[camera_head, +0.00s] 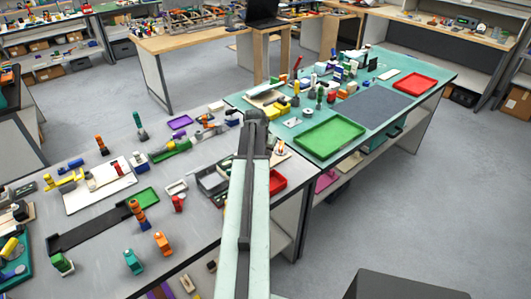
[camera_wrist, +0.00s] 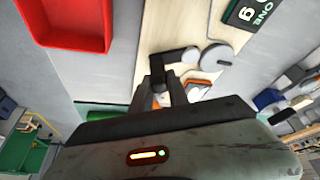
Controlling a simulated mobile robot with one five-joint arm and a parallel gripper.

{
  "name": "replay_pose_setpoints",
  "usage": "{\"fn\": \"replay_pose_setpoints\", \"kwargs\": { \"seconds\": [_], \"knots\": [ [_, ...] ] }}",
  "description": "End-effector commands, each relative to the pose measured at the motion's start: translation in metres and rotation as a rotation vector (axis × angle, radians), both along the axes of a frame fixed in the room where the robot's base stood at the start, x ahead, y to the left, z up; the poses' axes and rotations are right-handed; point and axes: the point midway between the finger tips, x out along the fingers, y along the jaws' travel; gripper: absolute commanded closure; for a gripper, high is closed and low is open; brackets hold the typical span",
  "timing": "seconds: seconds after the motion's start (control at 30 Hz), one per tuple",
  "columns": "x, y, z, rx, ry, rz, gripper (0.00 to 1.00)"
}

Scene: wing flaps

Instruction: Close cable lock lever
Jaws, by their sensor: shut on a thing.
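In the wrist view, a pale wooden board (camera_wrist: 152,30) carries a short black lever (camera_wrist: 181,56) beside a round grey knob or disc (camera_wrist: 216,56). My gripper (camera_wrist: 167,82) reaches over the board, its dark fingers close together at the lever's left end and shut on it. The fingers hide part of the lever and what lies under it. Orange pieces (camera_wrist: 198,89) show just right of the fingers. In the head view my arm covers the fingers and the lever; a bit of the board (camera_head: 281,152) shows right of the arm.
A red tray (camera_wrist: 68,45) lies left of the board in the wrist view. A black block with lettering (camera_wrist: 247,12) sits at the board's right. In the head view, a green tray (camera_head: 331,137) stands on the teal bench, and several small parts crowd the grey table left of my arm.

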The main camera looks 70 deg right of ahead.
Motion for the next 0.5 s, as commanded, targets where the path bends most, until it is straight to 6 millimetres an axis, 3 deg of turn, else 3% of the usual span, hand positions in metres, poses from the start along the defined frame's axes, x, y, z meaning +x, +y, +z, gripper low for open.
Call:
{"fn": "replay_pose_setpoints", "kwargs": {
  "seconds": [0.5],
  "knots": [
    [-0.0044, -0.0056, -0.0010, 0.006, 0.007, 0.125, 1.00]
  ]
}}
